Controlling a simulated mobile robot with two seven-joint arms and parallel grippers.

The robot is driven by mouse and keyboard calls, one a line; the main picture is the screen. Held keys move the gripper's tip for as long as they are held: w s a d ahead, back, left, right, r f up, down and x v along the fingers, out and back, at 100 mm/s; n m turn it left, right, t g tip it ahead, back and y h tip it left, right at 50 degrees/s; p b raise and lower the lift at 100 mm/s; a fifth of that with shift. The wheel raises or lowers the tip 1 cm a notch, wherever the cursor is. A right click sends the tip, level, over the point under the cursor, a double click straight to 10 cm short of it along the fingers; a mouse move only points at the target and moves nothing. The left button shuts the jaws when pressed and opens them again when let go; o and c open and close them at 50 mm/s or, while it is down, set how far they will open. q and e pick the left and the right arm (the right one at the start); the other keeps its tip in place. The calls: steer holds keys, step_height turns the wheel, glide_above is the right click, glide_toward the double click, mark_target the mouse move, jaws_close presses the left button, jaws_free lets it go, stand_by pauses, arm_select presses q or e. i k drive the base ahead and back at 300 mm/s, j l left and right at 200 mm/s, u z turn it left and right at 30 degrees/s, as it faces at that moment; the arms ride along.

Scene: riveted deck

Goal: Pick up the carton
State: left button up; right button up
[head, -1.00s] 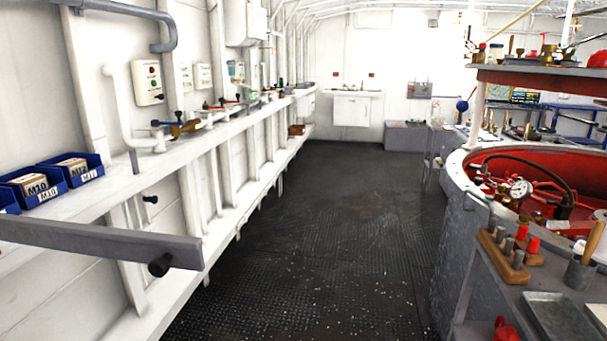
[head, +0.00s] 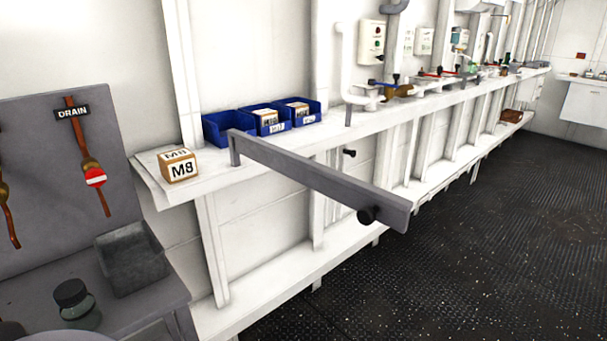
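A small tan carton (head: 179,165) with white labels marked M8 stands on the left end of the white wall shelf, near the shelf's front edge. Two similar cartons sit in blue bins to its right, one in the middle bin (head: 267,121) and one in the right bin (head: 302,112). The left blue bin (head: 221,127) looks empty. Neither of my grippers shows in the head view.
A grey bar (head: 320,183) with a black knob juts out from the shelf, right of the M8 carton. At lower left, a grey bench holds a grey tray (head: 133,258) and a dark-lidded jar (head: 75,300). A DRAIN panel (head: 60,150) stands behind. The dark floor at right is clear.

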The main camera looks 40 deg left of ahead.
mark_target(178, 165)
steer(key=u, duration=1.9)
steer(key=j+z, duration=0.75)
steer(key=j, duration=0.2)
